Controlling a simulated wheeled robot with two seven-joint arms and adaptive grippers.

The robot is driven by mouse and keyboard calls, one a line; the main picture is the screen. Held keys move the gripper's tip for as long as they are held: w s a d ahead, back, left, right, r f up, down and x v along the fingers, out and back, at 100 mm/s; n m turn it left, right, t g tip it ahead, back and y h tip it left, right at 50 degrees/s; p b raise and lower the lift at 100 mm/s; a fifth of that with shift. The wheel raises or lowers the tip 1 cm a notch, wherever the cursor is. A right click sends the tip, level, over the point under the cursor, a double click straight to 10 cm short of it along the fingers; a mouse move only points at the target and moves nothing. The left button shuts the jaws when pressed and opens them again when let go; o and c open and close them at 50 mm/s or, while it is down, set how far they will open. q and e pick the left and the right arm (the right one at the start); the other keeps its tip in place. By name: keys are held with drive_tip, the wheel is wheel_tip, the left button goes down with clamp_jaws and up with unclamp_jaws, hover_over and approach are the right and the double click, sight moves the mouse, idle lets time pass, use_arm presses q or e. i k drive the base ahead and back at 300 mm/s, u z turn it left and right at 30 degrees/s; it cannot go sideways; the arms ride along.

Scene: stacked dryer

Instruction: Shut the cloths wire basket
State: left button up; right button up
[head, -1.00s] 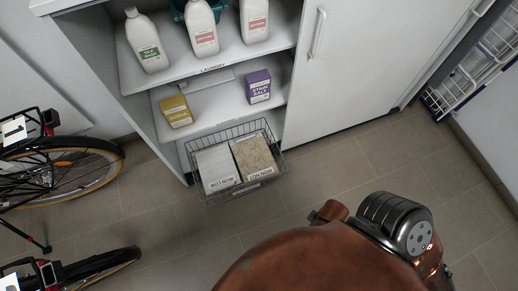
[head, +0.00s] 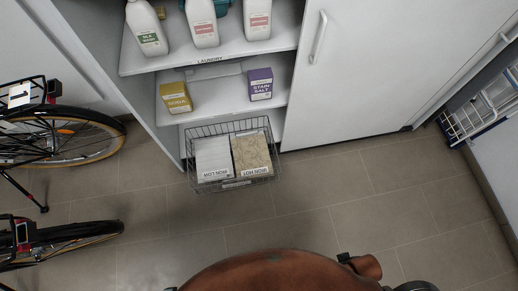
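The wire basket (head: 236,128) is pulled out of the bottom of the white laundry cabinet, below its lowest visible shelf, and sticks out over the tiled floor. It holds two boxes side by side: a white one labelled iron low (head: 213,157) and a beige patterned one labelled iron hot (head: 251,152). Neither of my grippers shows in the head view. No gripper is seen touching the basket.
The cabinet's shelves hold several bottles, a yellow soda box (head: 175,97) and a purple stain salt box (head: 260,84). A closed white door (head: 370,65) is to the right. Bicycle wheels (head: 60,140) stand at the left. Floor before the basket is clear.

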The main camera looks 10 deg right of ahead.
sight(231, 186)
drive_tip(key=u, duration=1.8)
drive_tip(key=k, duration=1.05)
drive_tip(key=z, duration=1.75)
